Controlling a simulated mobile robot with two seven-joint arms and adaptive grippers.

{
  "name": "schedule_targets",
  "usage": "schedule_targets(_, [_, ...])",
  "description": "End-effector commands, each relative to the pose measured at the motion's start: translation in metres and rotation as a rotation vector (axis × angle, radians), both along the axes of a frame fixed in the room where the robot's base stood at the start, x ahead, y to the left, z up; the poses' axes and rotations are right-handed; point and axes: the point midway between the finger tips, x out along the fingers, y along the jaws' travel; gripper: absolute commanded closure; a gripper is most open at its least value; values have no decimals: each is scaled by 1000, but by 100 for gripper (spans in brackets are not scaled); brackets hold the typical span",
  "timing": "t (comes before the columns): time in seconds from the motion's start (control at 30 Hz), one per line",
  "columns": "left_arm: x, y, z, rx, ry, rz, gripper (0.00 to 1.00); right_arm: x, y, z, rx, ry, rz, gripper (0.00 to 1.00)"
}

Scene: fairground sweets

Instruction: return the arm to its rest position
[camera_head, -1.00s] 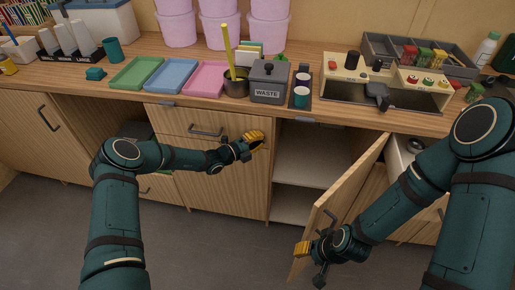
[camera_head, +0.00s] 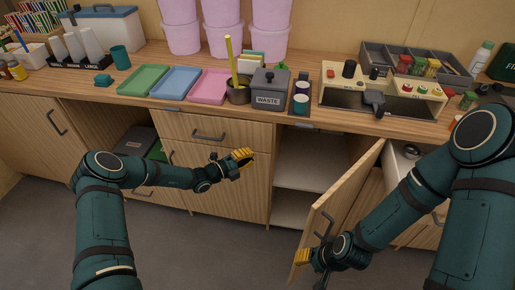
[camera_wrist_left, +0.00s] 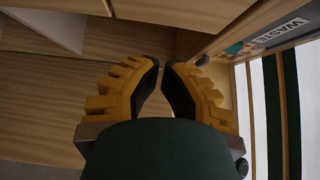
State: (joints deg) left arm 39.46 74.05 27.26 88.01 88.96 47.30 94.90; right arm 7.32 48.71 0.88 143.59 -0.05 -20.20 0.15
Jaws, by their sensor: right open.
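My left gripper (camera_head: 241,159) hangs empty in front of the wooden drawers, below the counter edge. In the left wrist view its yellow fingers (camera_wrist_left: 160,66) lean together with a narrow gap between the dark tips, and nothing is between them. How far they are open is unclear. My left arm bends at the elbow and reaches in from the left. My right gripper (camera_head: 303,257) is low, beside the lower part of the open cabinet door (camera_head: 336,209). It is small in view, and I see nothing held in it; it is open.
The cabinet interior (camera_head: 300,176) stands open between the grippers. On the counter are green (camera_head: 142,80), blue (camera_head: 175,83) and pink (camera_head: 209,87) trays, a waste bin (camera_head: 269,88) and a wooden station (camera_head: 337,88). Free floor (camera_head: 200,245) lies below the left gripper.

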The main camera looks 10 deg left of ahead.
Motion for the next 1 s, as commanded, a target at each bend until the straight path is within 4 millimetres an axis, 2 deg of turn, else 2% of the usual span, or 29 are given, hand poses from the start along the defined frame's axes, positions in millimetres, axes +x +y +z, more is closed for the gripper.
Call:
schedule_targets(0.1, [-17, 19, 0, 1, 2, 1, 100, -1, 1, 5, 1, 1, 2, 53])
schedule_targets(0.3, [-34, 37, -1, 0, 1, -1, 100, -2, 1, 8, 1, 4, 1, 53])
schedule_targets(0.63, [-42, 40, -2, 8, -1, -9, 100, -2, 0, 9, 1, 5, 2, 53])
schedule_targets(0.73, [-52, 24, -6, 80, -20, -68, 100, -2, 0, 9, 1, 5, 2, 53])
schedule_targets(0.83, [-80, -8, -17, 256, -84, -216, 100, -2, 1, 9, 1, 5, 2, 53])
schedule_targets(0.87, [-94, -20, -23, 330, -118, -281, 100, -2, 1, 9, 2, 4, 2, 53])
schedule_targets(0.97, [-149, -53, -44, 620, -297, -556, 100, -2, 1, 9, 2, 4, 2, 53])
schedule_targets(1.0, [-174, -61, -52, 743, -399, -685, 100, -2, 1, 9, 2, 4, 2, 53])
